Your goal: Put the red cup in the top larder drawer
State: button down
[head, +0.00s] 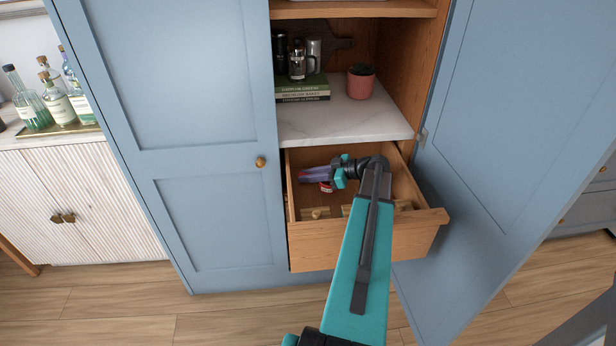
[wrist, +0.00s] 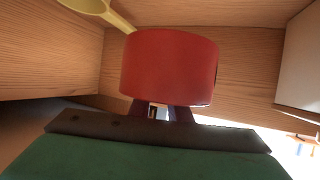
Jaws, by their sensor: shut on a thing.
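The red cup (wrist: 170,65) is large in the wrist view, at the tips of my gripper (wrist: 165,112), which is shut on it. In the head view, my gripper (head: 322,176) is inside the open top larder drawer (head: 365,240), towards its left side. A small red patch (head: 326,187) shows there beside the fingers; the arm and gripper hide most of the cup. The wooden drawer walls surround the cup in the wrist view. I cannot tell whether the cup touches the drawer floor.
A pale yellow spoon-like utensil (wrist: 95,8) lies beyond the cup. Small wooden items (head: 316,212) lie at the drawer's front. Above are a marble shelf (head: 340,120), a pink pot (head: 361,82) and green books (head: 302,88). The open blue door (head: 510,130) stands close on the right.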

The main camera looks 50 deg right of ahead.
jog(key=shift+f+b, duration=0.5)
jog(key=shift+b, duration=0.2)
jog(key=c, duration=1.7)
grip_release()
jog(key=shift+a, duration=0.1)
jog(key=shift+o, duration=0.2)
jog(key=shift+r+p, duration=0.2)
jog(key=shift+p, duration=0.2)
jog(key=shift+r+p, duration=0.55)
jog(key=shift+p, duration=0.2)
jog(key=b+v, duration=0.3)
jog(key=v, duration=0.9)
